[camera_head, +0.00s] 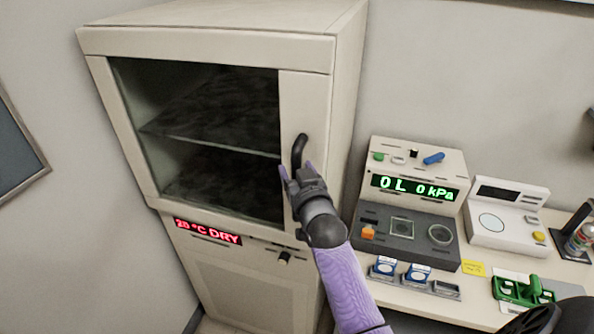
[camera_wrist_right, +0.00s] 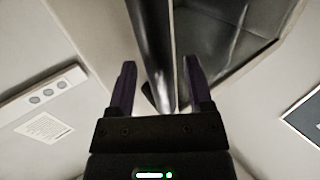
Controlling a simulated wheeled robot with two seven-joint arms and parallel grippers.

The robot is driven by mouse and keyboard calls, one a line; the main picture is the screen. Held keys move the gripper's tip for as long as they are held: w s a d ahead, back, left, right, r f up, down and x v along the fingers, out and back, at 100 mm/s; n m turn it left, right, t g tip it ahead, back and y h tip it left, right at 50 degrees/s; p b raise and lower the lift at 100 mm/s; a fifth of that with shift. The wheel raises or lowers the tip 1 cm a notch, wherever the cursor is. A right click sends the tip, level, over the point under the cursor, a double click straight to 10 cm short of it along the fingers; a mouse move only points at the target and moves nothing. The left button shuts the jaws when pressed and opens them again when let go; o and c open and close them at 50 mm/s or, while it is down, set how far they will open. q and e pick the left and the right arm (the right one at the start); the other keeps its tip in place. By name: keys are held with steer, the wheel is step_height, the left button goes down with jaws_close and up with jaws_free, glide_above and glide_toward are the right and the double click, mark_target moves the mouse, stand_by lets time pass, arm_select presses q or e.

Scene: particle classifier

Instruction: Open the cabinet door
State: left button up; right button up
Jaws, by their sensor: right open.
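A beige cabinet (camera_head: 205,45) stands at the left, with a glazed door (camera_head: 307,100) that looks closed; dark shelves show behind the glass. A black curved handle (camera_head: 299,148) sits upright on the right side of the door. My right gripper (camera_head: 296,170) is at the lower part of the handle, with its fingers open. In the right wrist view the handle (camera_wrist_right: 160,50) runs between the two spread fingers, with gaps on both sides. I cannot tell whether a finger touches it. The left gripper is not identifiable in view.
A bench to the right bears a device with a green display (camera_head: 415,188), a white instrument (camera_head: 505,215), small blue-lidded boxes (camera_head: 418,273) and a green holder (camera_head: 523,291). A red display (camera_head: 208,232) and a knob (camera_head: 284,257) sit below the door.

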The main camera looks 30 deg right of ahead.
jaws_close()
stand_by(1.4)
